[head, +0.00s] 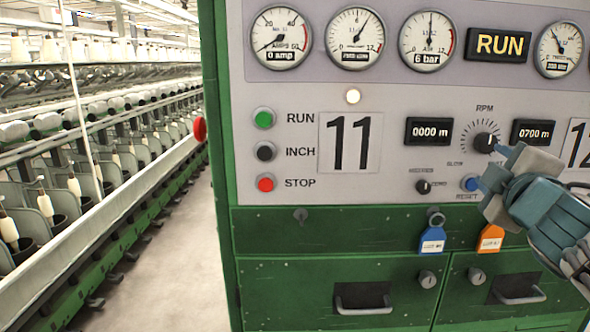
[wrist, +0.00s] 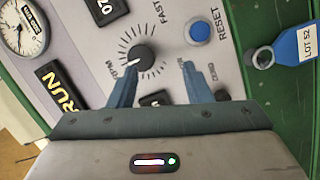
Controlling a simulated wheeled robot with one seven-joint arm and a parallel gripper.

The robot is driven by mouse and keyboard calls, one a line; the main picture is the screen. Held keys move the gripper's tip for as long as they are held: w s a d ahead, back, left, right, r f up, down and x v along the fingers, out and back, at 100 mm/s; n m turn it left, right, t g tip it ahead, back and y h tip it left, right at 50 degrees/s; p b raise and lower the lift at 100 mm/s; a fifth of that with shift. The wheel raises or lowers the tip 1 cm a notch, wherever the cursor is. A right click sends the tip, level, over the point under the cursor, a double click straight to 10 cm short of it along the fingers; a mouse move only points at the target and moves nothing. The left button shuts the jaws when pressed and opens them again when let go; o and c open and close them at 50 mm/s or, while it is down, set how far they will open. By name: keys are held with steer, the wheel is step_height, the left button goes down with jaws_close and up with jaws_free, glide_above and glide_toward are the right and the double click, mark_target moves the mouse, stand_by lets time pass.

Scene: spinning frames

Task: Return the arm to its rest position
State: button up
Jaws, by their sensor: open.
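My gripper (head: 497,172) is at the right of the head view, in front of the grey control panel of machine 11. In the wrist view my gripper (wrist: 158,80) has its two blue fingers spread apart with nothing between them. The black RPM knob (head: 486,142) is just up and left of the gripper in the head view. In the wrist view the knob (wrist: 140,57) lies beyond the left fingertip; I cannot tell whether they touch. The blue RESET button (head: 470,184) is beside the gripper, and it also shows in the wrist view (wrist: 200,32).
Green drawers (head: 362,298) with handles lie below the panel. A blue tag (head: 432,240) and an orange tag (head: 490,239) hang under it. Green RUN (head: 264,118), black INCH (head: 265,151) and red STOP (head: 265,184) buttons are left. A clear aisle (head: 175,260) separates the spinning frame.

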steer(key=s+a+f+m+g+y, duration=0.1)
steer(key=s+a+f+m+g, duration=0.2)
steer(key=f, duration=0.5)
steer(key=s+a+f+m+g, duration=0.1)
steer(key=a+f+m+g, duration=0.3)
steer(key=f, duration=0.4)
steer(key=s+a+f+m+g+y, duration=0.1)
steer(key=s+a+f+m+g, duration=0.25)
steer(key=f, duration=0.45)
steer(key=s+a+f+g+y, duration=0.2)
steer(key=s+a+f+g, duration=0.1)
steer(key=s+a+f, duration=0.2)
steer(key=shift+s+a+f+m, duration=0.35)
steer(key=shift+a+f+m, duration=0.1)
steer(key=shift+a, duration=0.75)
